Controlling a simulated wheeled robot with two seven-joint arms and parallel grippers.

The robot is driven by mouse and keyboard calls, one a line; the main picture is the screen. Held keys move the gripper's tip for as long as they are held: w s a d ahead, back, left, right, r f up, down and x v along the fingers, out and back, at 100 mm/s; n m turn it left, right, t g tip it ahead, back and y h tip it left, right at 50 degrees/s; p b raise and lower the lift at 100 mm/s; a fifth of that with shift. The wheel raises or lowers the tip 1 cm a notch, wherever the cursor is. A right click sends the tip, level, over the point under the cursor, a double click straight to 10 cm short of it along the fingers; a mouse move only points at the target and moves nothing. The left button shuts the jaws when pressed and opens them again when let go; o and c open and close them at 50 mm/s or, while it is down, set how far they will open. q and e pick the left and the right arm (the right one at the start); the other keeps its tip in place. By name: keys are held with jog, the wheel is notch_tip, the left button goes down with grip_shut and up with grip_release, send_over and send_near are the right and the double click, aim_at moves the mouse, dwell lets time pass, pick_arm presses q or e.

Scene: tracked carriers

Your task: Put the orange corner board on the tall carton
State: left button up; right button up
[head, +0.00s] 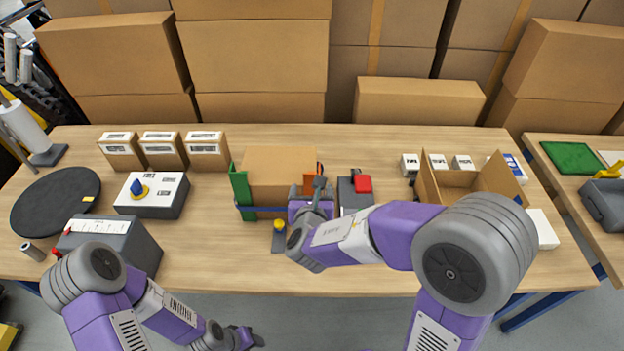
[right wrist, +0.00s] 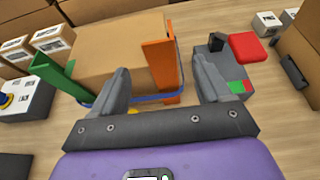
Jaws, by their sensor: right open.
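The tall carton (head: 278,160) stands mid-table, also in the right wrist view (right wrist: 115,48). A green corner board (head: 241,190) stands upright at its left front corner. The orange corner board (right wrist: 160,72) stands upright at the carton's right front corner; in the head view my right arm mostly hides it. My right gripper (right wrist: 162,90) is open, its fingers either side of the orange board in the wrist view. Whether they touch it I cannot tell. A blue strap (right wrist: 142,99) runs low around the carton's front. My left gripper (head: 243,339) is low, in front of the table, its jaws unclear.
A grey device with a red top (head: 362,184) stands close right of the carton. An open carton (head: 455,181) is farther right. A white box with a blue knob (head: 152,194) and a dark round disc (head: 55,201) are left.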

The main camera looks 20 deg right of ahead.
jog(key=v, duration=0.4)
dwell(0.5)
